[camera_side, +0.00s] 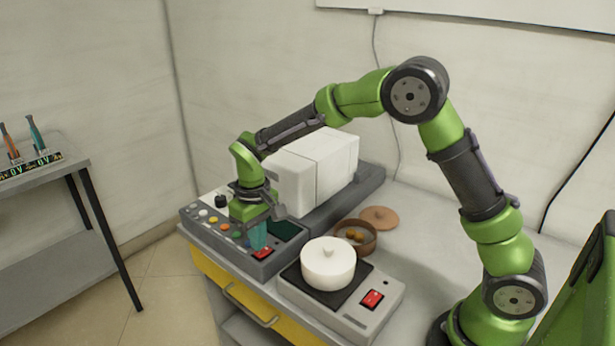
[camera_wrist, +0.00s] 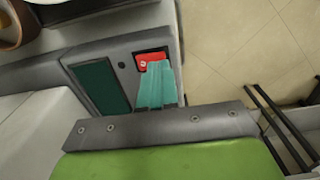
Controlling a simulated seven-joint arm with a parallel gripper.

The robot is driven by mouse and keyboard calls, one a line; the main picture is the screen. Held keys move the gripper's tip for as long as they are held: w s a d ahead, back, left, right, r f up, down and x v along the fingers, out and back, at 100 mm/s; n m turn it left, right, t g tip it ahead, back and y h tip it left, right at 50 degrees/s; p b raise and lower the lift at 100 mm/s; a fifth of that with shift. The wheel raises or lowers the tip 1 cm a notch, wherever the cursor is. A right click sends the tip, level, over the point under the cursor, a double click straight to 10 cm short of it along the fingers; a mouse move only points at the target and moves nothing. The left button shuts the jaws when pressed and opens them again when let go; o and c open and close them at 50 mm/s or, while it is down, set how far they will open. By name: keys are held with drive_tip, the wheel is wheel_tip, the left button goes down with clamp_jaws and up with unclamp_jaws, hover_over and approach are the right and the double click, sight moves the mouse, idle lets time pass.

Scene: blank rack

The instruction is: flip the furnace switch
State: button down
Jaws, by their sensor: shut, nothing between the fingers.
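The furnace is a grey unit with a white box (camera_side: 318,170) on top and a sloped front panel (camera_wrist: 120,52). The panel carries a red switch (camera_side: 263,253) at its right end, beside a dark green display (camera_side: 287,229). In the wrist view the red switch (camera_wrist: 150,59) shows just past my fingertips, partly covered by them. My gripper (camera_side: 258,245) has teal fingers, shut and empty, pointing down at the switch. In the wrist view the fingertips (camera_wrist: 155,72) overlap the switch's edge; I cannot tell whether they touch it.
A hot plate (camera_side: 340,313) with its own red switch (camera_side: 372,299) and a white pot (camera_side: 328,264) stands close on the right. A brown bowl (camera_side: 368,247) and a round lid (camera_side: 380,216) lie behind it. A side table (camera_side: 50,178) stands at left.

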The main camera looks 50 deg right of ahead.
drive_tip(key=shift+f, duration=0.9)
idle(0.5)
drive_tip(key=shift+r, duration=3.55)
drive_tip(key=shift+w, duration=0.1)
